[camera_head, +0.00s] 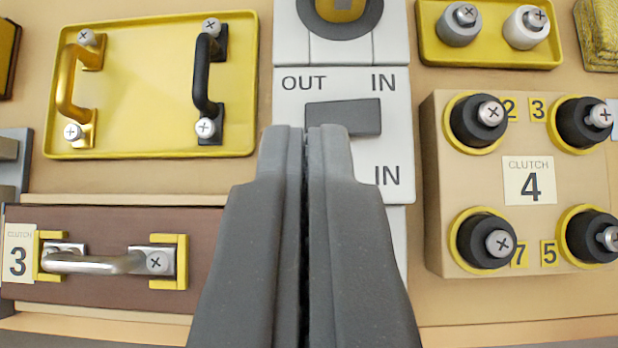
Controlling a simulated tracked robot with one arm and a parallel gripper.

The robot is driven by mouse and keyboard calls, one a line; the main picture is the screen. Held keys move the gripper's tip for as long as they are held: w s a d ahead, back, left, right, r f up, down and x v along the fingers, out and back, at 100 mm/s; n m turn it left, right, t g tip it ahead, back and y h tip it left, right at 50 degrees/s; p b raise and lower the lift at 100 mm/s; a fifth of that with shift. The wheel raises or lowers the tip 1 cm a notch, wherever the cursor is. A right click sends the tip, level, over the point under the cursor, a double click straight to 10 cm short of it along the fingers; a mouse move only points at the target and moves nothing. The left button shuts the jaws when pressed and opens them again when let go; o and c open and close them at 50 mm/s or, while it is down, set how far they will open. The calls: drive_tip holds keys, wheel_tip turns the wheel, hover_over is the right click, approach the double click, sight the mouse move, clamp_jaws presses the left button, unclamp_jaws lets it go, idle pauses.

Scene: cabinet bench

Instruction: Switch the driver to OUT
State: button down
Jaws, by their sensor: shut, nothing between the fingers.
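A white panel (392,135) stands upright in the middle of the camera view, with OUT printed at its upper left and IN at its upper right. A second IN is at its lower right; its lower left is hidden behind my gripper. A dark grey rectangular piece (343,117) sits on the panel below the upper labels, slightly tilted. It appears to be the switch, but no driver label is readable. My gripper (307,130) is shut and empty, its tips in front of the panel at the piece's lower left. I cannot tell whether they touch it.
A yellow tray (150,110) with two handles is at upper left, above a brown drawer (120,225) marked CLUTCH 3. A beige block (440,200) marked CLUTCH 4 with several black knobs is at right. A yellow dial (340,10) is above the panel.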

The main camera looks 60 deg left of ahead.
drive_tip(key=shift+s+a+v, duration=0.1)
drive_tip(key=shift+s+v, duration=0.05)
drive_tip(key=shift+v, duration=1.1)
drive_tip(key=shift+s+a+v, duration=0.1)
drive_tip(key=shift+s+v, duration=0.05)
drive_tip(key=shift+v, duration=1.05)
drive_tip(key=w+d+r+m+t+h, duration=0.1)
drive_tip(key=w+d+r+m+t, duration=0.15)
drive_tip(key=d+r, duration=0.75)
drive_tip(key=w+d+r+m+t+h, duration=0.1)
drive_tip(key=d+r+m+t, duration=0.15)
drive_tip(key=d+r, duration=0.7)
drive_tip(key=s+d+r+m+t+h, duration=0.1)
drive_tip(key=s+d+r, duration=0.2)
drive_tip(key=r, duration=0.4)
drive_tip(key=s+d+r+m+t+h, duration=0.2)
drive_tip(key=s+d+r, duration=0.1)
drive_tip(key=d+r, duration=0.3)
drive_tip(key=s+d+r+m+t+h, duration=0.1)
drive_tip(key=s+d+r+h, duration=0.1)
drive_tip(key=d+r, duration=0.3)
wheel_tip(320, 180, up, 4)
drive_tip(key=shift+s+m+t, duration=0.4)
drive_tip(key=shift+s, duration=0.45)
drive_tip(key=shift+a, duration=0.1)
